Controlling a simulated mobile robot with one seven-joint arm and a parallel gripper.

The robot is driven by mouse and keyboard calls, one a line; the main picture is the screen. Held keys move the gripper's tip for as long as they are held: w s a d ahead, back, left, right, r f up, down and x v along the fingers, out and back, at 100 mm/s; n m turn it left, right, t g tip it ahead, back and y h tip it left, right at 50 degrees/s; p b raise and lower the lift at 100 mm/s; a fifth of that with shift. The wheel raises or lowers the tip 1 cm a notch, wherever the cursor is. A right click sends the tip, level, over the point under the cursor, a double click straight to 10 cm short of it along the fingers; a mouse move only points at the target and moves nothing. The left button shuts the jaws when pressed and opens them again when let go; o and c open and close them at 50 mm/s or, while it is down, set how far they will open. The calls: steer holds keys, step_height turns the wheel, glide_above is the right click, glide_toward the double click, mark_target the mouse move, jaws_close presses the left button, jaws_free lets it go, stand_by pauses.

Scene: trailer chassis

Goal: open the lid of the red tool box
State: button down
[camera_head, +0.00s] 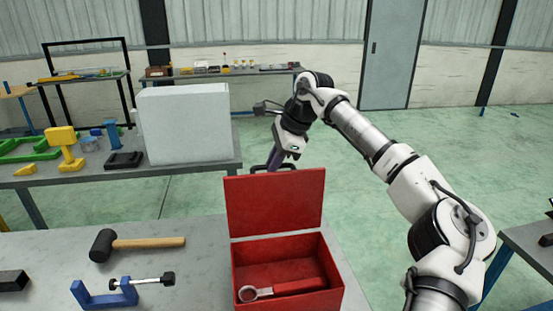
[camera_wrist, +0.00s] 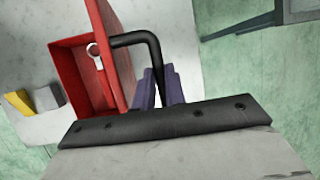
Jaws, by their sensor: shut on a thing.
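The red tool box (camera_head: 333,262) sits on the near grey table. Its lid (camera_head: 275,204) stands roughly upright at the back edge, so the box is open. A wrench with a red handle (camera_head: 295,287) lies inside. My gripper (camera_head: 277,160) is behind the lid, near its top edge, with its purple fingers partly hidden. In the wrist view the lid (camera_wrist: 112,50) shows beside the open box (camera_wrist: 72,68). A bent black handle (camera_wrist: 134,39) runs from the lid to between my fingers (camera_wrist: 160,85), which are shut on it.
A hammer (camera_head: 150,243) and a blue clamp (camera_head: 103,295) lie left of the box. A second table with a large pale block (camera_head: 185,125) stands behind. Green floor (camera_head: 350,180) is open behind and right of the box.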

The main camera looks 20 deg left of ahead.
steer(key=shift+w+a+f+p, duration=0.2)
steer(key=shift+w+a+f, duration=0.15)
steer(key=shift+w, duration=0.2)
steer(key=shift+w+a+f+p, duration=0.15)
steer(key=shift+w+a+f, duration=0.1)
steer(key=shift+w+a, duration=0.25)
steer(key=shift+w+d, duration=0.1)
steer(key=c, duration=1.5)
jaws_free()
steer(key=shift+o, duration=0.2)
steer(key=shift+r, duration=0.1)
steer(key=b+v, duration=0.2)
steer(key=v, duration=1.1)
steer(key=shift+d+r, duration=0.15)
steer(key=shift+r, duration=0.2)
steer(key=shift+w, duration=0.1)
